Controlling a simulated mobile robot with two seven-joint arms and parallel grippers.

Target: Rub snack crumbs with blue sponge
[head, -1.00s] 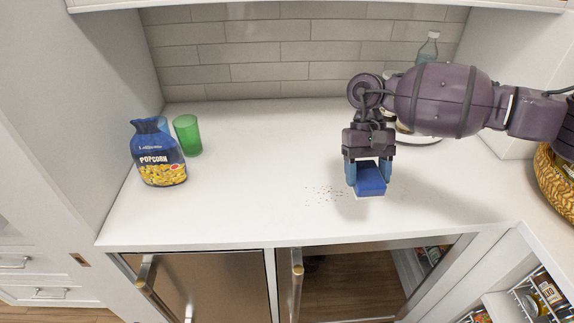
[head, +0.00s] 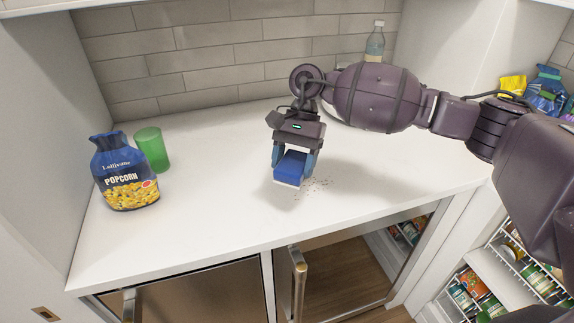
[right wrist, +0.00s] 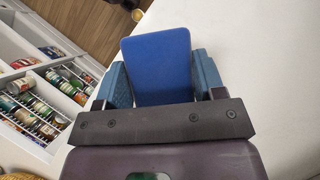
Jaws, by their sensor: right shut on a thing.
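My right gripper (head: 294,166) is shut on the blue sponge (head: 291,166), which has a pale underside. The sponge also shows between the two blue fingers in the right wrist view (right wrist: 158,68). In the head view it is low over the white counter, at the left edge of the snack crumbs (head: 318,184). The crumbs are small dark specks scattered on the counter, just right of the sponge. I cannot tell whether the sponge touches the counter. Some crumbs may be hidden beneath it. My left gripper is not in view.
A blue popcorn bag (head: 125,174) and a green cup (head: 152,149) stand at the counter's left. A bottle (head: 375,42) stands at the back, behind my right arm. The counter (head: 215,205) is clear between the cup and sponge. Below its front edge is an opened cabinet.

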